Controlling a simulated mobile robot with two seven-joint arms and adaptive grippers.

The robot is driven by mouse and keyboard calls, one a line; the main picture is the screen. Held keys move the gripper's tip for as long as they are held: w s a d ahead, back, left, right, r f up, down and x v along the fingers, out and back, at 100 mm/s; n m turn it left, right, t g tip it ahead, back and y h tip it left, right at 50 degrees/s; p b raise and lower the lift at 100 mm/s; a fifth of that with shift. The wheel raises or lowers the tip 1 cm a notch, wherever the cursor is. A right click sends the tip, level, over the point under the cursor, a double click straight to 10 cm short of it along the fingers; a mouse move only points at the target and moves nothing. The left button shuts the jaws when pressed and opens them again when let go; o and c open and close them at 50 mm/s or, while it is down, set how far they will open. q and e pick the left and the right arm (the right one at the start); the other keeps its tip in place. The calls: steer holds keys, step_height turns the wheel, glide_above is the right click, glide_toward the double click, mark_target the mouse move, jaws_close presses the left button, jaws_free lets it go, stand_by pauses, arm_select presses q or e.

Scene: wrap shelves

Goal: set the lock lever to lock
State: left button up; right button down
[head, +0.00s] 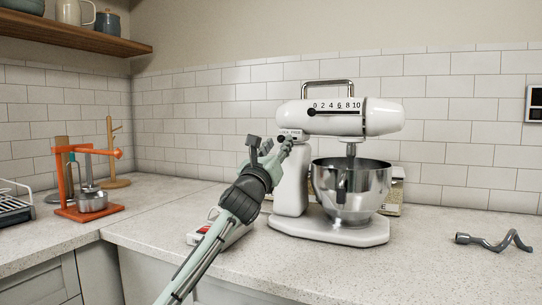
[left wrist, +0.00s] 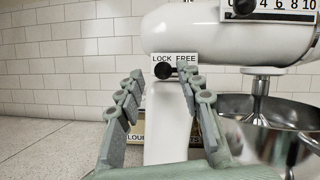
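The white stand mixer (head: 352,120) stands on the counter with its head level over a steel bowl (head: 365,185). In the left wrist view, the black lock lever (left wrist: 163,70) sits under a "LOCK FREE" label (left wrist: 174,59) on the mixer's neck. Its round knob is below the word LOCK, and a dark bar runs right, partly hidden by my right-hand finger. My left gripper (head: 270,146) is open and empty beside the neck. In the left wrist view its fingers (left wrist: 160,80) stand on either side of the knob; contact cannot be told. My right gripper is not in view.
A dark spiral dough hook (head: 494,241) lies on the counter at right. A small scale-like object (head: 205,238) is partly behind my left arm. An orange press (head: 75,180) and wooden stand (head: 113,155) are at left. Free counter lies in front of the mixer.

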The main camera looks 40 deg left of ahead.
arm_select(q)
steer(key=v, duration=1.1)
